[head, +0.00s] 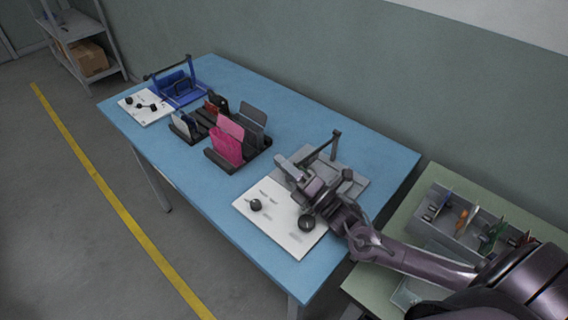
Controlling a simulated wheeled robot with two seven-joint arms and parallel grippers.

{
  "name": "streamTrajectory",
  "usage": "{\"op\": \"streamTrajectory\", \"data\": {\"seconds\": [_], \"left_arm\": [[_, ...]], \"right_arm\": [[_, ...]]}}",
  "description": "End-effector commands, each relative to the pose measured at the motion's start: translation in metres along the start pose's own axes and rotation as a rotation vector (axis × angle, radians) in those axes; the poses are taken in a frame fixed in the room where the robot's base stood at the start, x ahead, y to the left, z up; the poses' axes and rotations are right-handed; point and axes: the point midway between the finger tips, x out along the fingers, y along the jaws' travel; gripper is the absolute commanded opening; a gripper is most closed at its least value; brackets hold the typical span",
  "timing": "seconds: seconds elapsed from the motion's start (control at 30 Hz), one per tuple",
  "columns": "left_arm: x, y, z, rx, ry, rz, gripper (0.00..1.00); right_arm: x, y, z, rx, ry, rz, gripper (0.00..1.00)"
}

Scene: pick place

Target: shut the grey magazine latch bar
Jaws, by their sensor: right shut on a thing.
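The grey magazine (352,183) stands on the blue table's right part, behind a white board. Its dark grey latch bar (321,148) slants from the top of an upright post at the back down toward my right gripper. My right gripper (291,170) is over the front left of the magazine, shut on the near end of the latch bar. The fingers and wrist hide that end and much of the magazine, so the exact contact is hard to see. My left gripper is out of view.
The white board (272,222) carries dark knobs (256,205). Dark racks with a pink plate (228,143) stand mid-table. A blue magazine (180,88) with its own bar is at the far left. A grey compartment tray (459,228) is on the green table at right.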

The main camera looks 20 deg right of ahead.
Motion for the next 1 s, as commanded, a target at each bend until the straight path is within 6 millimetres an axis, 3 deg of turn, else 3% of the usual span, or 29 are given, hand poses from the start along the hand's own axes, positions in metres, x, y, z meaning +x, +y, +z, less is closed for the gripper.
{"op": "streamTrajectory", "data": {"seconds": [0.03,0.2,0.77,1.0], "left_arm": [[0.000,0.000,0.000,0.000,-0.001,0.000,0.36],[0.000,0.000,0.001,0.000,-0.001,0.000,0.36],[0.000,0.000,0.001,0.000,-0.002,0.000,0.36],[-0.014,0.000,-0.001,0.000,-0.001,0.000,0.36]], "right_arm": [[0.000,0.000,0.001,-0.001,-0.001,0.001,0.22],[0.000,0.000,0.001,0.000,-0.001,0.001,0.43],[0.000,-0.001,0.002,-0.001,-0.003,-0.002,0.43],[0.018,0.015,0.015,0.083,-0.033,-0.005,0.43]]}}
